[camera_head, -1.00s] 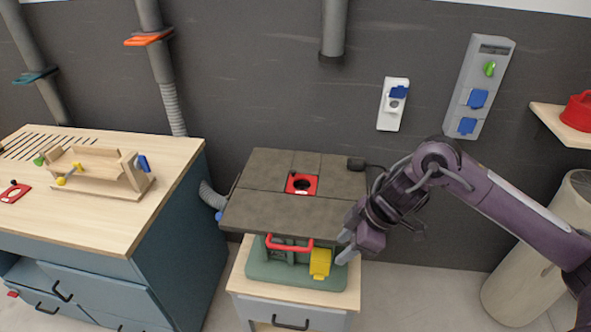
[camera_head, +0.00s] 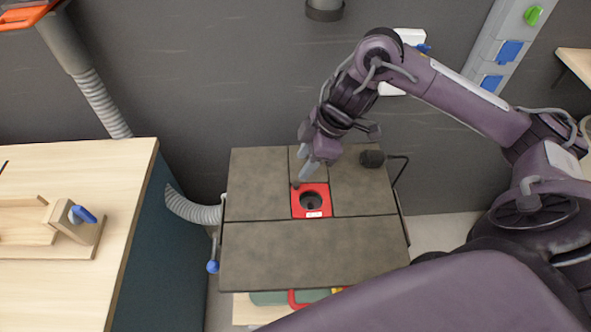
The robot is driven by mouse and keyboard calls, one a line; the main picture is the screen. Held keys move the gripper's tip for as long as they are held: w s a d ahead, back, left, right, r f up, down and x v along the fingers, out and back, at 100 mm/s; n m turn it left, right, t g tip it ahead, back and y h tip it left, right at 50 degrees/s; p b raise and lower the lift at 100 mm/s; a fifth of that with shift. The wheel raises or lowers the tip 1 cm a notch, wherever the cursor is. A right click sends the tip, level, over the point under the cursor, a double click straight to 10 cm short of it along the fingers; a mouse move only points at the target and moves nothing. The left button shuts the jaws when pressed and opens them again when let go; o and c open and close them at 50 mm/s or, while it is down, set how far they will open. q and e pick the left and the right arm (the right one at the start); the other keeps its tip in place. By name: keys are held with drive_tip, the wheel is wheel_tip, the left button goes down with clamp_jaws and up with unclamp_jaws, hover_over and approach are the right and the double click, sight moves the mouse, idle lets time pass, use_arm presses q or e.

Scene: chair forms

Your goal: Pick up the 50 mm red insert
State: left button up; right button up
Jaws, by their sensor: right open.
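A red square insert (camera_head: 298,202) with a dark round hole sits in the middle of a dark grey machine table top (camera_head: 262,258). A small white label shows on its front edge; I cannot read it. My right gripper (camera_head: 305,178) points down just above the insert's back left edge. It is open with nothing between its fingers, and I cannot tell whether it touches the insert. My left gripper is not in view.
A wooden workbench (camera_head: 85,290) stands at the left, with a wooden jig (camera_head: 75,247) on it. A grey hose (camera_head: 190,208) runs beside the machine table. A black knob (camera_head: 372,159) is at the table's back right. The table's front half is clear.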

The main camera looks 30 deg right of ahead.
sight(296, 184)
drive_tip(key=f, duration=0.3)
drive_tip(key=shift+s+a+f, duration=0.2)
drive_tip(key=shift+s+a, duration=0.1)
drive_tip(key=shift+a, duration=0.1)
drive_tip(key=x, duration=0.2)
drive_tip(key=p+x, duration=0.1)
drive_tip(key=x, duration=0.1)
drive_tip(key=shift+w+d+f, duration=0.15)
drive_tip(key=shift+w+d, duration=0.05)
drive_tip(key=shift+d, duration=0.05)
drive_tip(key=shift+c, duration=2.8)
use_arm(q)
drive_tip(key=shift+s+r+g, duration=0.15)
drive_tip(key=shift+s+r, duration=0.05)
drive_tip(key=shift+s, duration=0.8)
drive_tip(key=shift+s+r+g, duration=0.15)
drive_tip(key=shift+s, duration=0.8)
use_arm(e)
clamp_jaws()
